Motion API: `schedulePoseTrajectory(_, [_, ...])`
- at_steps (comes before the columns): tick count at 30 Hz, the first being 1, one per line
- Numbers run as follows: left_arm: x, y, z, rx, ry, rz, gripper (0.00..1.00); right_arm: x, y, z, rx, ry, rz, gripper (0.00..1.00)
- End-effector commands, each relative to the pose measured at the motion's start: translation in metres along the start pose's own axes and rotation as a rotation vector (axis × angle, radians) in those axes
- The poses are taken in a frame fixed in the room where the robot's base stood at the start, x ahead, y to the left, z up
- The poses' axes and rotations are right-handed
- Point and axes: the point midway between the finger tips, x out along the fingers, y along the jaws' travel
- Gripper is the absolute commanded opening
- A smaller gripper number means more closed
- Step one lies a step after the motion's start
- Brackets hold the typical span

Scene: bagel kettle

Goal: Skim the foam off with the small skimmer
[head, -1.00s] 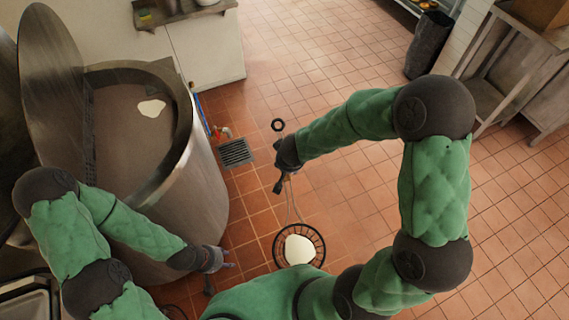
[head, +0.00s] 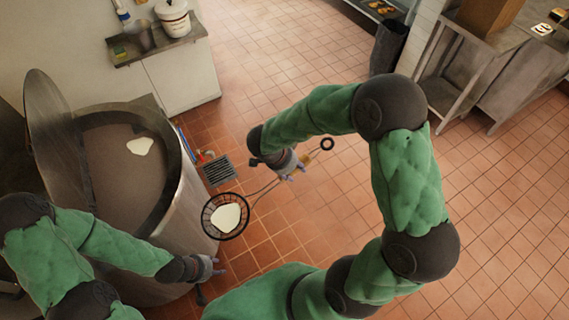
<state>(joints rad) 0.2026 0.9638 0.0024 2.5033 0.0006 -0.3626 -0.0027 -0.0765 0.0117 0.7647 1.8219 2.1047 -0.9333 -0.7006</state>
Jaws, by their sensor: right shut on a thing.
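The large steel kettle (head: 188,210) stands open at left, full of brownish liquid. A white foam patch (head: 140,146) floats on it near the far side. My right gripper (head: 290,166) is shut on the handle of the skimmer, right of the kettle. The skimmer's round black-rimmed wire basket (head: 241,229) points down-left, close to the kettle's outer right side in the picture. A white foam piece (head: 226,217) lies in the basket. The ring end of the handle sticks out up-right. My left gripper (head: 212,268) is empty beside the kettle's lower right, its fingers apart.
The kettle's lid (head: 55,135) is raised at its left. A floor drain (head: 218,171) and pipes lie right of the kettle. A shelf (head: 160,48) with a white bucket (head: 172,16) is behind. A dark bin (head: 388,47) and steel tables are at right. The middle floor is clear.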

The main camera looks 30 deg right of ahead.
Motion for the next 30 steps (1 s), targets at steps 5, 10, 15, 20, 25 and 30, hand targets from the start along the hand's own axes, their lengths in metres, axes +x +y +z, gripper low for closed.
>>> schedulePoseTrajectory(5, [-0.037,0.013,0.001,0.000,0.000,0.000,0.40,-0.038,0.020,-0.021,0.208,0.000,0.090,0.00])
schedulePoseTrajectory(10, [-0.055,0.019,0.002,0.000,0.000,0.000,0.40,-0.057,0.035,-0.029,0.346,0.000,0.152,0.00])
schedulePoseTrajectory(15, [-0.061,0.022,0.002,0.000,0.000,0.000,0.40,-0.065,0.043,-0.032,0.412,0.001,0.182,0.00])
schedulePoseTrajectory(20, [-0.061,0.022,0.002,0.000,0.000,0.000,0.40,-0.065,0.044,-0.031,0.425,0.001,0.188,0.00])
schedulePoseTrajectory(25, [-0.061,0.022,0.002,0.000,0.000,0.000,0.40,-0.065,0.044,-0.031,0.423,0.001,0.187,0.00])
schedulePoseTrajectory(30, [-0.061,0.022,0.003,0.000,0.000,0.000,0.40,-0.065,0.044,-0.031,0.422,0.000,0.186,0.00])
